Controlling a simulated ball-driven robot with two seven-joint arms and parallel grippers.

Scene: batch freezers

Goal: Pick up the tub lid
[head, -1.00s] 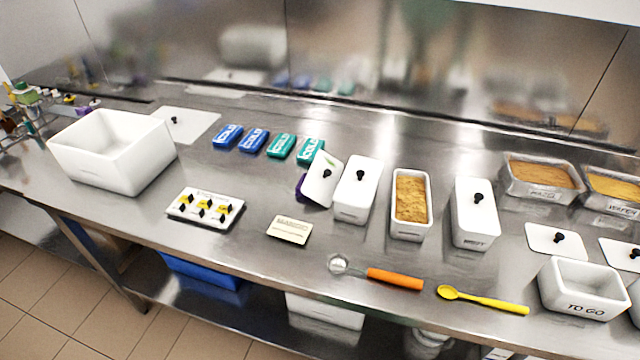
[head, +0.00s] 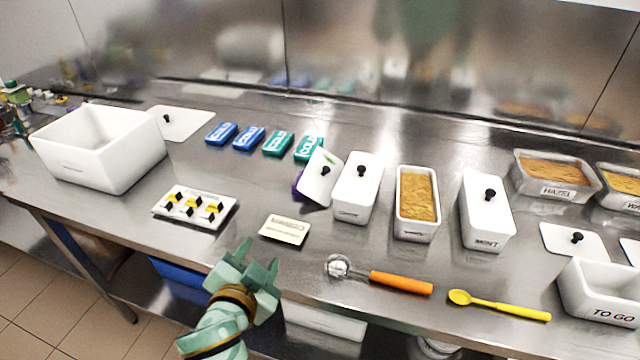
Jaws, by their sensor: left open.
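Several white lids with black knobs are in view, and I cannot tell which one is the tub lid. One lid (head: 317,185) is tilted, leaning beside a lidded white tub (head: 352,200), with something purple partly hidden behind it. An open tub of tan ice cream (head: 416,205) stands to the right of that tub. Another lid (head: 560,240) lies flat behind the open TO GO tub (head: 598,312). My left gripper (head: 258,262) is open and empty at the table's front edge, in front of the small card and apart from every lid. My right gripper is out of view.
A large white box (head: 125,172) stands at left, its lid (head: 192,124) flat behind it. Cold packs (head: 278,143) lie at the back. MINT tub (head: 487,232) is lidded.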

